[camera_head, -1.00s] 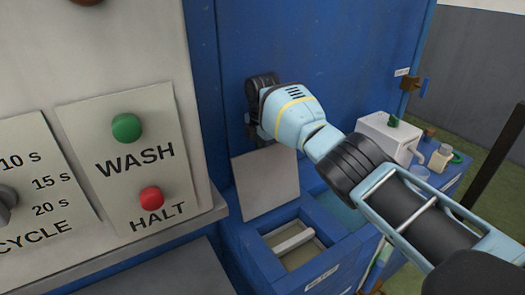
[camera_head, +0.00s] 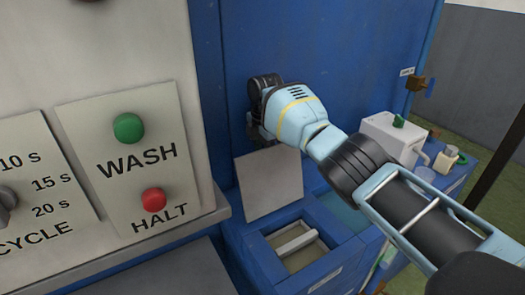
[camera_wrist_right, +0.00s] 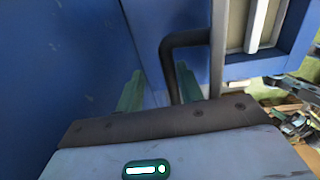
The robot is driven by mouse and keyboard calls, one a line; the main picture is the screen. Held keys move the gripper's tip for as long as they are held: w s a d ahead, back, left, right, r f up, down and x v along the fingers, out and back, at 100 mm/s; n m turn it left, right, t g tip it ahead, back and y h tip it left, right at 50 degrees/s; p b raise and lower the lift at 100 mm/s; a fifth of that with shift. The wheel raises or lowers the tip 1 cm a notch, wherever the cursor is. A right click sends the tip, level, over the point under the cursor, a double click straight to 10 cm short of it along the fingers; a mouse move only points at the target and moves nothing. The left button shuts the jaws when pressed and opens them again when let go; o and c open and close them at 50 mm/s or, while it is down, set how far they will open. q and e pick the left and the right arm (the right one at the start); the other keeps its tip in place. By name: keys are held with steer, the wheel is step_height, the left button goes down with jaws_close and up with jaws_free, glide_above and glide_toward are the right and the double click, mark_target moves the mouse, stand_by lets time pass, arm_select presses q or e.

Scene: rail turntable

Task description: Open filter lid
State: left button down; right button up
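The grey square filter lid (camera_head: 268,184) stands raised, tilted back toward the blue cabinet wall. Below it the filter box (camera_head: 343,262) is open, with a pale bar (camera_head: 296,243) inside. In the right wrist view a dark bent handle (camera_wrist_right: 169,65) joins the lid, which shows nearly edge-on (camera_wrist_right: 216,50). My right gripper (camera_head: 262,125) is behind the lid's top edge, close to the wall; its fingertips are hidden in the head view. In the wrist view its two greenish fingers (camera_wrist_right: 158,88) are apart, with the handle between them, nearer the right finger. My left gripper is not in view.
A control panel with a green WASH button (camera_head: 128,128) and a red HALT button (camera_head: 154,200) fills the left. The blue cabinet wall (camera_head: 335,55) rises close behind my gripper. A white container (camera_head: 390,138) and small items stand on the blue surface at right.

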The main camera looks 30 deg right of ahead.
step_height(320, 180, up, 8)
steer(key=shift+s, duration=0.25)
steer(key=shift+f, duration=0.1)
stand_by(0.4)
